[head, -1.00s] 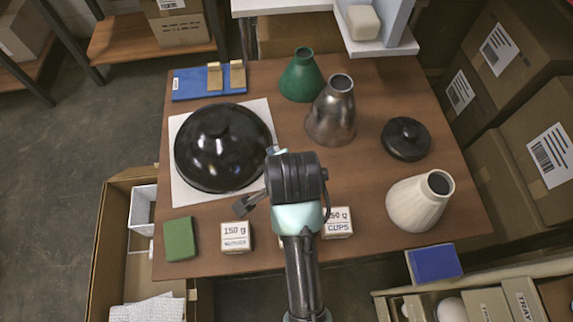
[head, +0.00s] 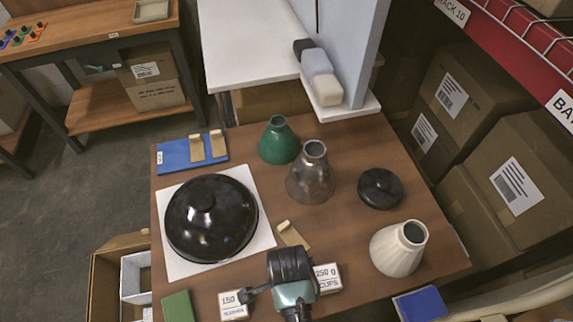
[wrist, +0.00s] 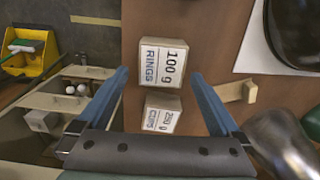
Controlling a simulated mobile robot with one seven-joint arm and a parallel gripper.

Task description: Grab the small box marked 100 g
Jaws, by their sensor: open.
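The small white-and-tan box marked 100 g RINGS (wrist: 163,62) lies on the brown table, upper middle in the wrist view. My gripper (wrist: 160,76) is open, its blue fingers on the left and right of the view. The box shows between and just beyond the fingertips, with nothing held. A box marked 250 g CUPS (wrist: 160,115) sits nearer, between the fingers in the picture; it also shows in the head view (head: 327,278).
A wooden piece with a peg (head: 292,235) lies beyond my arm. A black dome (head: 211,218) on a white sheet, a green cone (head: 279,140), a metal cone (head: 311,173), a black lid (head: 380,188) and a cream shade (head: 398,248) stand around the table.

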